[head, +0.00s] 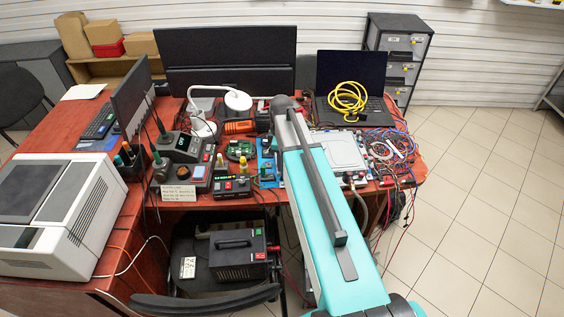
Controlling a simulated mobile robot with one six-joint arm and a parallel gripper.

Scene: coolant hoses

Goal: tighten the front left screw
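My teal arm reaches from the bottom right up over the desk (240,205), and its far end is at the middle of the desk. My gripper is not visible; the arm's own links may hide it. No screw can be made out at this size. A flat silver box (343,152) lies on the desk just right of my arm, partly covered by it. Something blue (266,160) shows just left of the arm, largely hidden. I cannot tell which thing bears the front left screw.
A laptop with a yellow cable coil (348,97) stands at the back right. Tangled wires (392,148) crowd the right edge. Soldering gear, a green board (238,150) and a white lamp (237,101) fill the middle. A white machine (60,215) stands left. Tiled floor (470,220) is open right.

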